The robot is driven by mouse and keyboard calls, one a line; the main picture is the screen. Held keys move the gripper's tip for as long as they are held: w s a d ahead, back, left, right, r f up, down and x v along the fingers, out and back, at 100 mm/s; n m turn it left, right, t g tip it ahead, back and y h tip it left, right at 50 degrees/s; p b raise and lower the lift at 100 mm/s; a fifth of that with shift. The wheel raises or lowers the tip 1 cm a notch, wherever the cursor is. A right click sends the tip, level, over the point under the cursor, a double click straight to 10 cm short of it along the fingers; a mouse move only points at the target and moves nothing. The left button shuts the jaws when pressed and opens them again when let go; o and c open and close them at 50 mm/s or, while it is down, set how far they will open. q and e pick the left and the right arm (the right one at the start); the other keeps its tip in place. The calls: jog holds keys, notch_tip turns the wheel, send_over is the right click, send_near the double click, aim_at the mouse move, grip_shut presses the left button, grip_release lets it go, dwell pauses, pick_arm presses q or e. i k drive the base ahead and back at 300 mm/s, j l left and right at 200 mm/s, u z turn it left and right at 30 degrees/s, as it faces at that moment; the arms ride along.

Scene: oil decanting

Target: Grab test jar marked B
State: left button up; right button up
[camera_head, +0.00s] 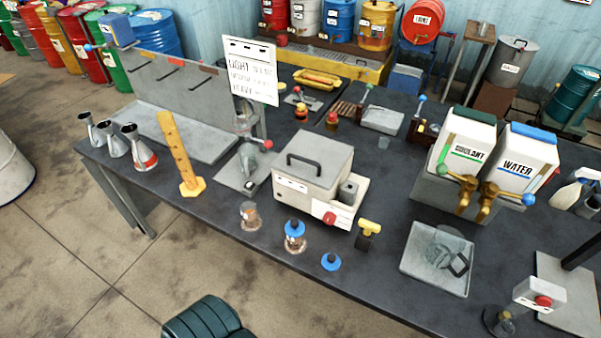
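Two small clear jars stand near the front edge of the dark workbench. One jar (249,217) has no lid that I can make out and carries a small orange-brown mark. The other jar (295,240) has a blue top and stands a little to the right. A separate blue lid or knob (331,262) sits on the bench further right. The letters on the jars are too small to read, so I cannot tell which is marked B. Neither of my grippers is in view.
A grey-lidded machine (313,160) stands behind the jars. A yellow-topped tool (368,232) and a metal tray (437,260) are to the right, below the COOLANT (462,145) and WATER (522,158) containers. A green padded seat (208,320) stands before the bench.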

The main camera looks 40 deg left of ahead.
aim_at(250, 220)
jog(key=u, duration=1.9)
